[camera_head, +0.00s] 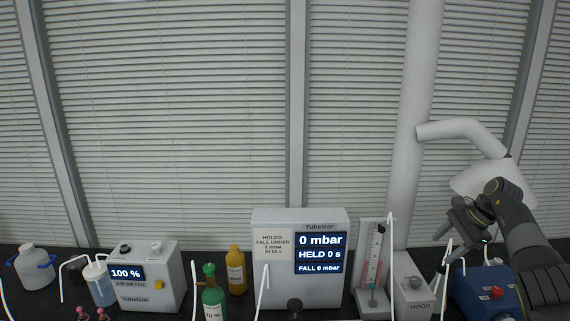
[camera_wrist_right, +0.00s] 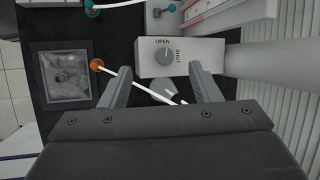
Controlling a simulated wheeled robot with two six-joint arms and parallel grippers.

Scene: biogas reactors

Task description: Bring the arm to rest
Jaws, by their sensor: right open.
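My right arm (camera_head: 522,235) comes in from the right in the head view, dark grey and bent. Its gripper (camera_head: 464,236) is open and hangs above the bench between the white hood box (camera_head: 414,296) and the blue device (camera_head: 486,290). In the right wrist view the two fingers (camera_wrist_right: 160,82) are spread. A thin white tube with an orange end (camera_wrist_right: 97,65) passes below and between them, and nothing is clasped. The hood box with its OPEN/SHUT knob (camera_wrist_right: 165,56) lies just beyond the fingertips. My left gripper is not in view.
A white hood duct (camera_head: 465,130) stands close above the right arm. The display box (camera_head: 322,225) reads 0 mbar, HELD 0 s, FALL 0 mbar. A gas meter reading 100 % (camera_head: 150,290), bottles (camera_head: 236,270) and upright white tubes crowd the bench. A grey square basin (camera_wrist_right: 70,77) lies left in the wrist view.

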